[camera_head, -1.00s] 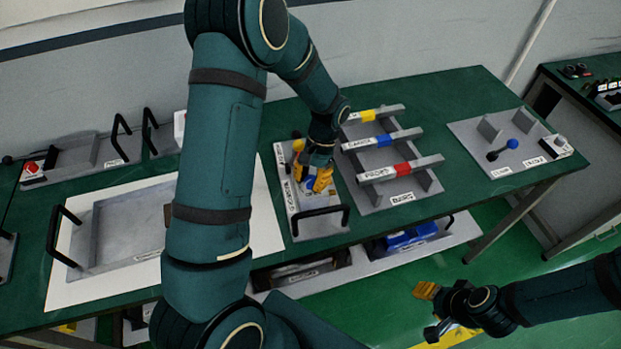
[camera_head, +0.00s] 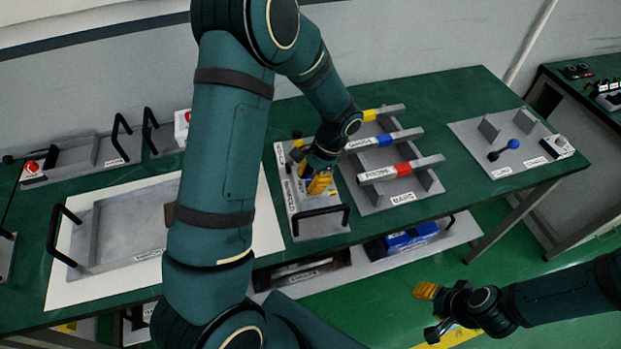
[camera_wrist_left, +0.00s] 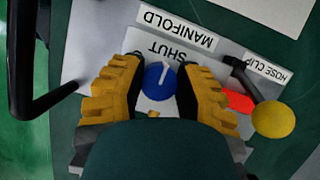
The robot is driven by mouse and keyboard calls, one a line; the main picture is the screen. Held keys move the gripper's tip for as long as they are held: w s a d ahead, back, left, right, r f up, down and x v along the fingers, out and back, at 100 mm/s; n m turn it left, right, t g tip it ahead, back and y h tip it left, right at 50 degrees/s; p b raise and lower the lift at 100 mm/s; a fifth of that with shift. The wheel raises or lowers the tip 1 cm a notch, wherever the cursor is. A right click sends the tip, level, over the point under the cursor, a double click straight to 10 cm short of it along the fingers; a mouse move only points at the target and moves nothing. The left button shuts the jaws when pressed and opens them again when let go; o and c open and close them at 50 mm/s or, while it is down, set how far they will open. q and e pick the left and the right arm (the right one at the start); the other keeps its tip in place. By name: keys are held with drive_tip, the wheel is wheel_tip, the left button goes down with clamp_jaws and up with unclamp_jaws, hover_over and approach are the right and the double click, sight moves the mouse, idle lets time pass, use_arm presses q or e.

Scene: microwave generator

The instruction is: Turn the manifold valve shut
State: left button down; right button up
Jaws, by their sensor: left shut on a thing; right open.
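The manifold panel (camera_head: 326,228) is a grey board on the green bench, with a black handle at its front; it also shows in the left wrist view (camera_wrist_left: 92,35). My left gripper (camera_head: 318,181) is over it, and in the left wrist view (camera_wrist_left: 158,68) its yellow fingers are on either side of the blue round valve knob (camera_wrist_left: 158,84), shut on it. The knob's white line points up and slightly right, toward the SHUT label (camera_wrist_left: 170,50). In the head view the gripper hides the knob. My right gripper (camera_head: 431,312) is open and empty, off the bench's front.
A yellow ball on a black lever (camera_wrist_left: 273,119) stands beside the HOSE CLIP label, near a red piece (camera_wrist_left: 238,101). A rack with yellow, blue and red banded bars (camera_head: 388,170) is right of the panel. A grey tray (camera_head: 130,225) lies to the left.

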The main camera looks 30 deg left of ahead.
use_arm(q)
drive_tip(key=shift+s, duration=0.1)
drive_tip(key=c, duration=0.6)
unclamp_jaws()
drive_tip(key=v, duration=1.2)
drive_tip(key=shift+f, duration=0.1)
